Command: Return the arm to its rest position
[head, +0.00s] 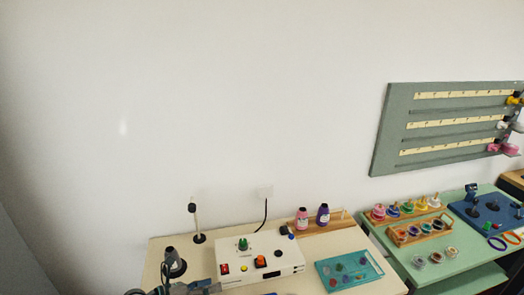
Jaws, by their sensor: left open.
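My left gripper (200,287) shows only in part at the bottom edge of the head view, in front of the cream table (160,248). It is open, and I see nothing held in it. Its grey fingers are close to the left front corner of a white control box (285,269); I cannot tell whether they touch. Most of the left arm is cut off by the lower edge. My right gripper is not in view.
A teal tray (332,284) lies right of the box. Two bottles (323,214) stand behind it. A green table (395,250) holds racks of coloured jars.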

